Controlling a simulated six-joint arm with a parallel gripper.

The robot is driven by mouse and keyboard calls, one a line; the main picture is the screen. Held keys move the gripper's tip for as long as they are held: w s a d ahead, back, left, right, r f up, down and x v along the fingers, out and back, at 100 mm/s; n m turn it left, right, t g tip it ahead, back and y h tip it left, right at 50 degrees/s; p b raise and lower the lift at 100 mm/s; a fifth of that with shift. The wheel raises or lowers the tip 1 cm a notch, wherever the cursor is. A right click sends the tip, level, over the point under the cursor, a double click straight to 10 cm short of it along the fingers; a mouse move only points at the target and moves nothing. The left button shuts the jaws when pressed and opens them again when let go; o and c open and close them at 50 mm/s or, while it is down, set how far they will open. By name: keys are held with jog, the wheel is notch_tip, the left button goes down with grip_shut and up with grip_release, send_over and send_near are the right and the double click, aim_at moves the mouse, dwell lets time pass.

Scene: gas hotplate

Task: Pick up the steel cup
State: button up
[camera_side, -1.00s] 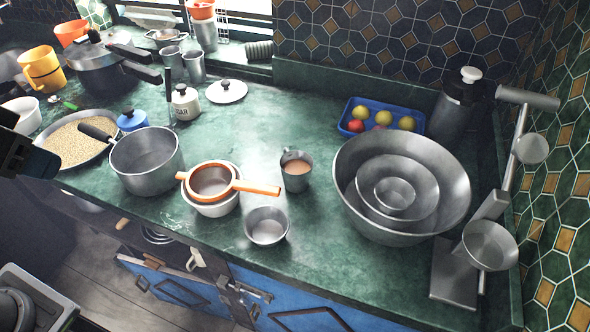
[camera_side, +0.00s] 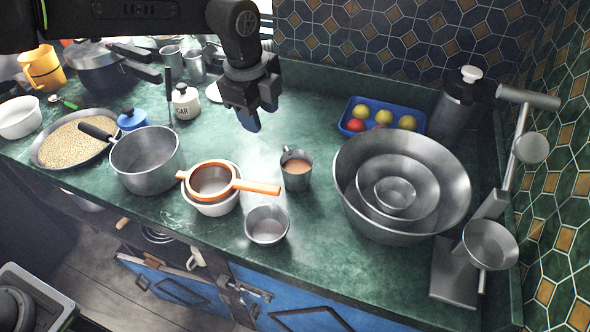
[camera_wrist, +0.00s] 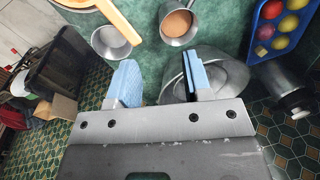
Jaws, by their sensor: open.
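A steel cup with a handle and brown liquid (camera_side: 296,171) stands upright on the counter; it also shows in the wrist view (camera_wrist: 177,24). A small empty steel cup or bowl (camera_side: 266,225) stands nearer the front edge, and it is in the wrist view (camera_wrist: 110,42). Two more steel cups (camera_side: 194,67) stand at the back by the window. My gripper (camera_side: 250,112) is above the counter, behind and left of the filled cup in the side view, touching nothing. In the wrist view its blue-tipped fingers (camera_wrist: 160,84) are apart and empty.
An orange-rimmed strainer (camera_side: 258,187) rests on a bowl left of the filled cup. Large nested steel bowls (camera_side: 440,165) stand to its right. A blue tray (camera_side: 352,112) of fruit and a dark flask (camera_side: 455,105) are behind.

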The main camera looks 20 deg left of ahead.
jog(key=w+d+f+m, duration=0.1)
jog(key=d+f+m, duration=0.1)
jog(key=d+f, duration=0.2)
send_over(287, 186)
jog(key=f, duration=0.8)
jog(key=shift+w, duration=0.2)
jog(key=shift+a+f, duration=0.1)
jog(key=shift+f, duration=2.85)
jog(key=shift+c, duration=0.2)
grip_shut()
